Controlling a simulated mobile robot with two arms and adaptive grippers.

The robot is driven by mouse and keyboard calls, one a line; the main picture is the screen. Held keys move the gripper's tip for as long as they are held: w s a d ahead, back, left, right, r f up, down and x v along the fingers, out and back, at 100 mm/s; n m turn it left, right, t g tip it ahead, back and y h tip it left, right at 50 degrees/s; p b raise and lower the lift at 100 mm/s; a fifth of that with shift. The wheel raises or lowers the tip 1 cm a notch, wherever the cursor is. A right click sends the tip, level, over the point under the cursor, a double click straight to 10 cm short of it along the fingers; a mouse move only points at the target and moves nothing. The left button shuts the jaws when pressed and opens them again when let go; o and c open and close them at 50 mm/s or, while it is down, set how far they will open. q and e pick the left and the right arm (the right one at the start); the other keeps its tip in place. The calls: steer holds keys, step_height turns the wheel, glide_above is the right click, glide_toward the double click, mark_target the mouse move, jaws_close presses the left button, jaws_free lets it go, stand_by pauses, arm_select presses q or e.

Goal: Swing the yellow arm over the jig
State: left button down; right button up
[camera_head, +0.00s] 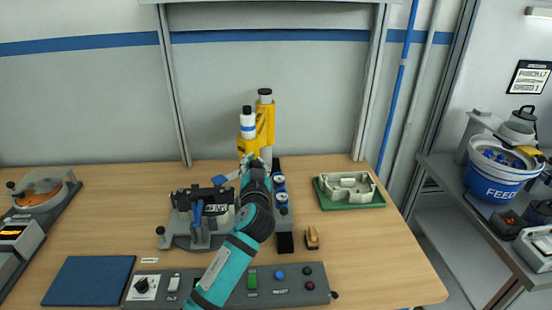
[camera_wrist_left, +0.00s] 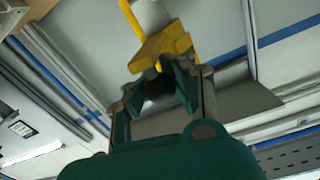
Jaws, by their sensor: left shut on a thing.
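The yellow arm (camera_head: 265,122) stands upright behind the jig and to its right, with a white cylinder at its side. In the left wrist view, part of the yellow arm (camera_wrist_left: 165,44) shows just beyond the fingers. The grey jig (camera_head: 200,222), with a black clamp and a blue piece on it, sits on the bench left of my forearm. My left gripper (camera_head: 251,163) is at the lower part of the yellow arm, shut on it; its fingertips are small and partly hidden by my own wrist. They show closer in the left wrist view (camera_wrist_left: 160,88). My right gripper is not in view.
A control panel (camera_head: 290,284) with buttons lies along the front edge. A green tray (camera_head: 352,204) with a pale casting is to the right. A wooden-handled brush (camera_head: 312,238) and a dark blue mat (camera_head: 88,281) lie on the bench. A feeder bowl (camera_head: 492,180) stands far right.

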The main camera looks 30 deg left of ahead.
arm_select(q)
steer(key=s+a+m+h+p, duration=0.1)
steer(key=a, duration=0.2)
steer(key=s+a+m+t+h+p, duration=0.1)
steer(key=a+h, duration=0.1)
steer(key=a, duration=0.1)
steer(key=s+a+m+h+p, duration=0.1)
steer(key=a+h, duration=0.1)
steer(key=a, duration=0.1)
steer(key=shift+a+f+m+t, duration=0.25)
steer(key=shift+a+m+t, duration=0.1)
steer(key=shift+m+t, duration=0.05)
steer(key=shift+a+f+h, duration=0.1)
steer(key=shift+a+h, duration=0.4)
steer(key=shift+a, duration=0.25)
steer(key=shift+m, duration=0.3)
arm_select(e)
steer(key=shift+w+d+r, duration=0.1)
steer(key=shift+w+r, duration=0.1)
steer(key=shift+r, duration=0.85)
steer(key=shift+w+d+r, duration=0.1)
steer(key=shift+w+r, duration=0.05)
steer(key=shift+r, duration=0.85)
